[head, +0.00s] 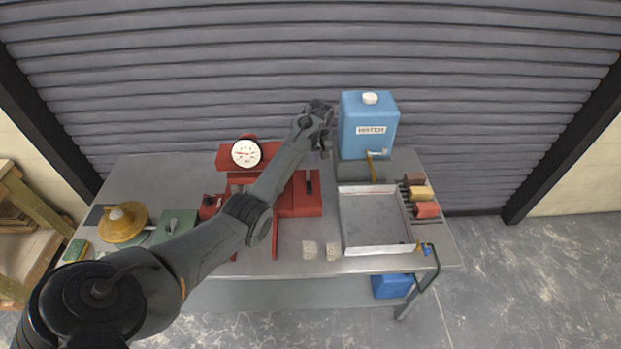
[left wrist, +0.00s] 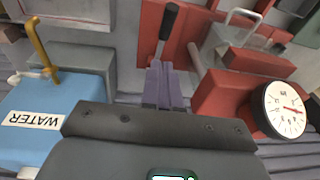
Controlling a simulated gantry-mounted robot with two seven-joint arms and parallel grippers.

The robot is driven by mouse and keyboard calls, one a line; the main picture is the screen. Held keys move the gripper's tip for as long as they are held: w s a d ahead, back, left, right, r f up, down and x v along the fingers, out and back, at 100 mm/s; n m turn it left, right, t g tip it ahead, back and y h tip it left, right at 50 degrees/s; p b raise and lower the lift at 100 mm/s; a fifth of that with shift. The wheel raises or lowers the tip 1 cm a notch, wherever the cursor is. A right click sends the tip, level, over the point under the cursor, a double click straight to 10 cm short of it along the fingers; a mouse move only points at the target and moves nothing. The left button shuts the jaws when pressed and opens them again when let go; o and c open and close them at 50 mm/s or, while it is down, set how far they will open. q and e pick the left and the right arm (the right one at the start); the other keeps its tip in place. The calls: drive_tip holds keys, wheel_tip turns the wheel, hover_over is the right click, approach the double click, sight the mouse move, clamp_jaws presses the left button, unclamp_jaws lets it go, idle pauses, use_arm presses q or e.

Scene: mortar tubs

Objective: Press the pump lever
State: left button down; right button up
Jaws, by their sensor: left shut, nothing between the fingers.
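A red machine (head: 305,207) with a round white gauge (head: 245,153) stands at the back of the grey bench. A lever with a black grip (left wrist: 169,22) rises from its red base in the left wrist view; I take it for the pump lever. In the head view a black grip (head: 309,186) shows on the base. My left gripper (head: 324,148) is above the bench's back edge, between the machine and the blue tank. Its fingers (left wrist: 157,68) are shut and empty. They overlap the lower end of the lever in the left wrist view; I cannot tell whether they touch it.
A blue water tank (head: 368,142) with a brass tap stands close to the right of my left gripper. In front of it are a metal tray (head: 375,247) and coloured blocks (head: 422,193). A yellow round object (head: 122,226) is at the left. My left arm crosses over the machine.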

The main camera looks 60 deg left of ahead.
use_arm(q)
hover_over(310, 185)
drive_tip(key=w, duration=0.1)
wheel_tip(310, 185, down, 6)
drive_tip(key=f, duration=0.1)
drive_tip(key=f+p, duration=0.1)
drive_tip(key=f, duration=0.1)
drive_tip(key=shift+s+d, duration=0.2)
drive_tip(key=shift+s, duration=0.2)
drive_tip(key=shift+s+d+f, duration=0.1)
drive_tip(key=shift+s+f, duration=0.1)
drive_tip(key=shift+f, duration=0.45)
use_arm(e)
drive_tip(key=shift+a+r, duration=0.1)
drive_tip(key=shift+r, duration=0.75)
